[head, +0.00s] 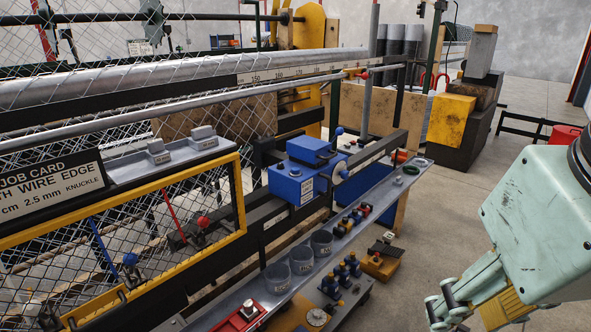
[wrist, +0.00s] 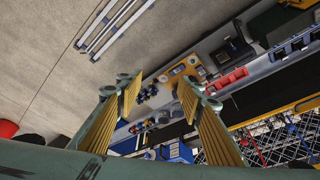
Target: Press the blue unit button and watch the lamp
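A blue unit (head: 292,184) with a blue-knobbed lever and a pale label is mounted on the machine's front rail, mid-picture in the head view. Blue boxes show low in the wrist view (wrist: 179,152), partly hidden by my gripper. I cannot tell which part is its button, and no lit lamp is clear.
Grey cups (head: 302,260) and a red tray (head: 240,317) stand on the long ledge. Several blue-topped pieces (head: 343,278) stand on a lower shelf. Chain-link mesh and a yellow frame (head: 242,190) fill the left. Open floor (head: 455,215) lies between the machine and my arm.

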